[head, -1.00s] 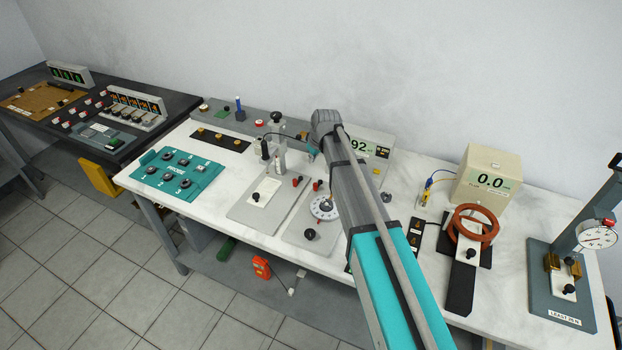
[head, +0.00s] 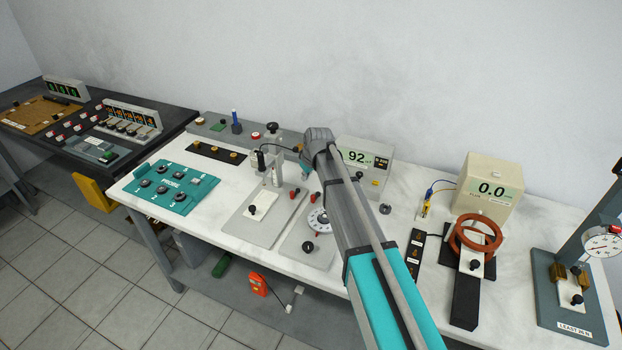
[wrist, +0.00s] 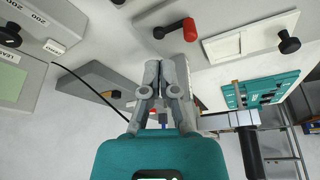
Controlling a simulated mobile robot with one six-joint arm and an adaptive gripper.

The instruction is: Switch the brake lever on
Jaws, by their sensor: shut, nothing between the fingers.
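A short lever with a red grip (wrist: 190,29) and a black arm shows in the wrist view, on a pale grey plate above my fingertips. No label on it can be read, so I cannot tell for certain that it is the brake lever. My gripper (wrist: 167,66) is shut and empty, its fingertips below the lever in the picture and apart from it. In the head view my arm hides most of the gripper and part of the bench behind it. Small red parts (head: 292,194) show on the bench left of my arm.
A teal numbered panel (head: 171,187) lies at the bench's left. A meter reading 92 (head: 365,160) stands behind my arm. To the right are a box reading 0.0 (head: 490,186), a copper-coloured coil (head: 475,240) and a dial gauge stand (head: 602,242). A dark cable runs near the gripper.

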